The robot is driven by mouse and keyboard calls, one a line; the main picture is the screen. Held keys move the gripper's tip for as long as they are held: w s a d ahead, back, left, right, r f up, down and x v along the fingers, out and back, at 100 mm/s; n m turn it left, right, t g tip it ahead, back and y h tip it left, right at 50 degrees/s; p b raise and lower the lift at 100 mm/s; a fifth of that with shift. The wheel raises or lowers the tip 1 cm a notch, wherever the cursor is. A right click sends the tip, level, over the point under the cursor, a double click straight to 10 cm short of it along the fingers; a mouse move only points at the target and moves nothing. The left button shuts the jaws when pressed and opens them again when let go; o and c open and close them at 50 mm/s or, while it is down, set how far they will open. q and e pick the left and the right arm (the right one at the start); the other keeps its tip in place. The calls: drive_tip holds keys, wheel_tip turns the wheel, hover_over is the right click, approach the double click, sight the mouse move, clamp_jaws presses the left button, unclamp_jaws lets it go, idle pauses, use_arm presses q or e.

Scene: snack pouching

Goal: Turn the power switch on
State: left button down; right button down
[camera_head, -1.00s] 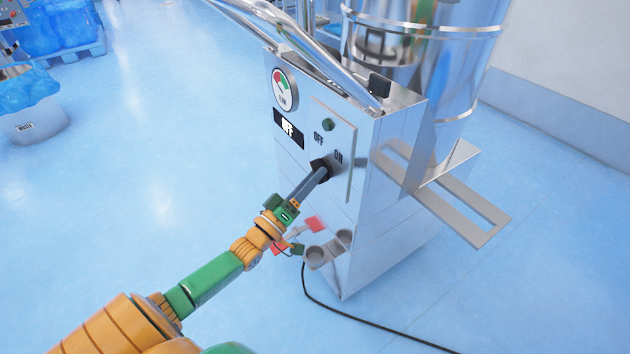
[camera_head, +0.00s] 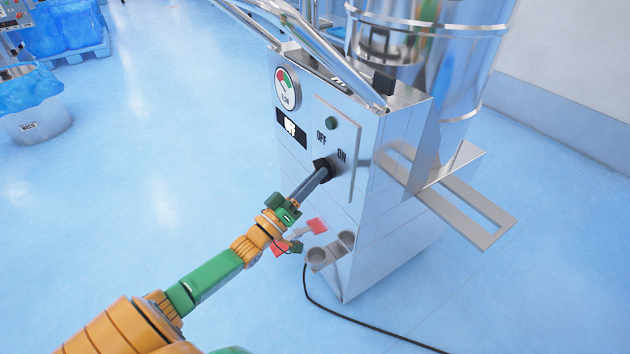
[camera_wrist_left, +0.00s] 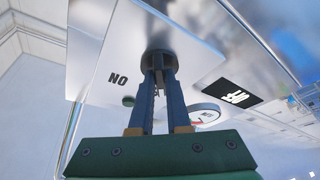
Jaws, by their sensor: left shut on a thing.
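The power switch (camera_head: 322,168) is a black round knob on a metal plate (camera_head: 350,131) on the machine's front, with OFF and ON printed above it. My left gripper (camera_head: 318,175) reaches it from the lower left and is shut on the knob. In the left wrist view, the two gripper fingers (camera_wrist_left: 157,85) close on the dark knob (camera_wrist_left: 158,58), with the ON label beside it. The fingers partly hide the knob, so I cannot tell its exact setting. My right gripper is not in view.
A round gauge (camera_head: 286,89) and a green button (camera_head: 331,123) sit above the knob. A metal rail (camera_head: 470,205) juts out to the right. A black cable (camera_head: 350,318) runs on the floor. A white waste bin (camera_head: 36,122) stands at the left, with open floor between.

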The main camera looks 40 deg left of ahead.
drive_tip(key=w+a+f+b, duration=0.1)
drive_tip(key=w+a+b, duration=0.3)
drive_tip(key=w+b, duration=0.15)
use_arm(q)
drive_tip(key=shift+w+a+m+g+h+b, duration=0.15)
drive_tip(key=shift+m+g+h+b, duration=1.15)
drive_tip(key=shift+m, duration=2.6)
drive_tip(key=shift+a+m+g+h+b, duration=0.2)
drive_tip(key=shift+m+g+h+b, duration=0.25)
drive_tip(key=shift+m+h, duration=2.5)
drive_tip(key=shift+w+a+m+g+h+b, duration=0.15)
drive_tip(key=shift+m+g+h+b, duration=0.7)
drive_tip(key=shift+m, duration=4)
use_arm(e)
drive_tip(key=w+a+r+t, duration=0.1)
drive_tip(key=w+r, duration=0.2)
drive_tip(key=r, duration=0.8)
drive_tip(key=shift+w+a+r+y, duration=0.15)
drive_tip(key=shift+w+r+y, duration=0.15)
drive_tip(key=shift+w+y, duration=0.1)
use_arm(q)
drive_tip(key=c, duration=0.9)
unclamp_jaws()
drive_tip(key=shift+a, duration=0.1)
